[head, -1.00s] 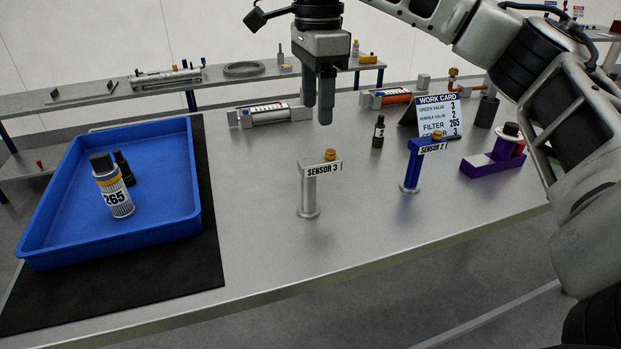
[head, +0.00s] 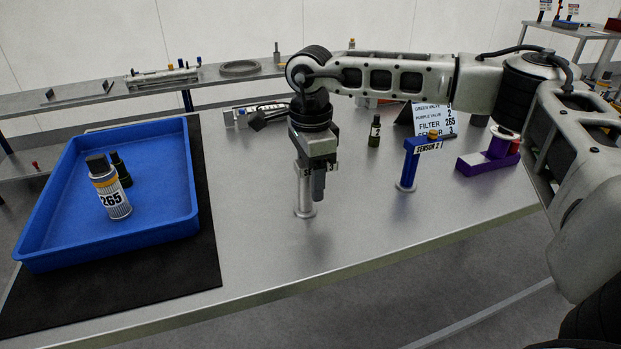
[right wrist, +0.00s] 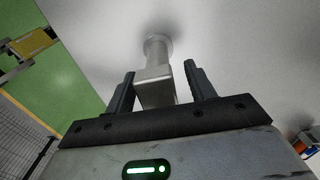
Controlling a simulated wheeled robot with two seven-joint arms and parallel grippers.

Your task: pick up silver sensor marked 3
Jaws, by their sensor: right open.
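The silver sensor marked 3 (head: 305,200) stands upright on the metal table. In the head view my right gripper (head: 317,186) is over it and hides its top and most of its label; its lower post and round base show. In the right wrist view the open jaws (right wrist: 159,70) have one finger on each side of the silver sensor (right wrist: 154,85), with visible gaps. The sensor is not gripped. My left gripper is not in view.
A blue tray (head: 50,221) at the left holds a 265 canister (head: 112,196) and a dark bottle (head: 122,170). A blue sensor marked 2 (head: 407,170), a small dark bottle (head: 375,132), a work card (head: 428,120) and a purple part (head: 483,162) stand to the right.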

